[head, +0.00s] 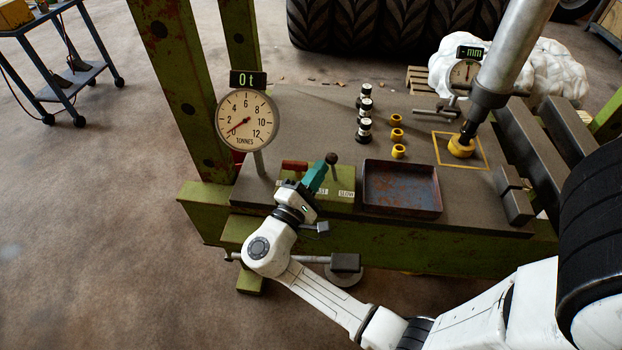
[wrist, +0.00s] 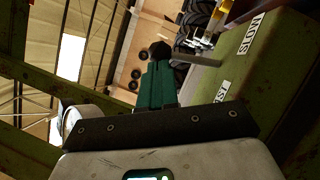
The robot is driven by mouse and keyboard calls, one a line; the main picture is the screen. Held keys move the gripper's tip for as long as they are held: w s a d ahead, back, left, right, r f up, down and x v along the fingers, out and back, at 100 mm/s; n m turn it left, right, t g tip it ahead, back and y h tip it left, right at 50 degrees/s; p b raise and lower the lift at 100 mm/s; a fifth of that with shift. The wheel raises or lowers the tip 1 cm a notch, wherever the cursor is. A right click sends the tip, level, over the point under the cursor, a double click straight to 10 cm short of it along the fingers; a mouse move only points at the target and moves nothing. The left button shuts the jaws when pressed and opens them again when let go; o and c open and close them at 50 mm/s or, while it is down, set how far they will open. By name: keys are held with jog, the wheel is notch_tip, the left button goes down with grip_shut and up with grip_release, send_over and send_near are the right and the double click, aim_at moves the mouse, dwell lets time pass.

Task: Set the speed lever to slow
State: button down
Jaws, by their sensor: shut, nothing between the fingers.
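The speed lever has a black ball knob (head: 331,158) and rises from a green control box (head: 343,182) on the press bed. A SLOW label (head: 346,195) is on the box's front right, and a partly hidden label ending in ST is left of it. My gripper (head: 322,166) has teal fingers, shut and empty, with tips close beside the knob's left. In the wrist view the knob (wrist: 161,50) shows just past the fingertips (wrist: 157,68); contact cannot be told. The SLOW label (wrist: 251,35) and FAST label (wrist: 222,91) show at right. The lever's lower stem is mostly hidden.
A red handle (head: 294,165) lies left of the lever, with the tonnes gauge (head: 246,120) behind it. A rusty tray (head: 401,188) stands right of the box. Yellow rings (head: 397,134) and dark cylinders (head: 364,115) stand farther back. Green press posts rise at left.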

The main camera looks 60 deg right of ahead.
jog(key=m, duration=0.1)
jog(key=s+m+y, duration=0.1)
jog(key=s+r+m+g, duration=0.1)
jog(key=shift+d+m+y, duration=0.35)
jog(key=shift+m+y, duration=0.05)
jog(key=shift+s+d+r+m+y, duration=0.1)
jog(key=shift+s+d+m+y, duration=0.25)
jog(key=shift+m, duration=0.35)
jog(key=shift+s+m+y, duration=0.15)
jog(key=shift+s+m, duration=0.3)
jog(key=shift+m, duration=0.25)
jog(key=shift+a, duration=0.1)
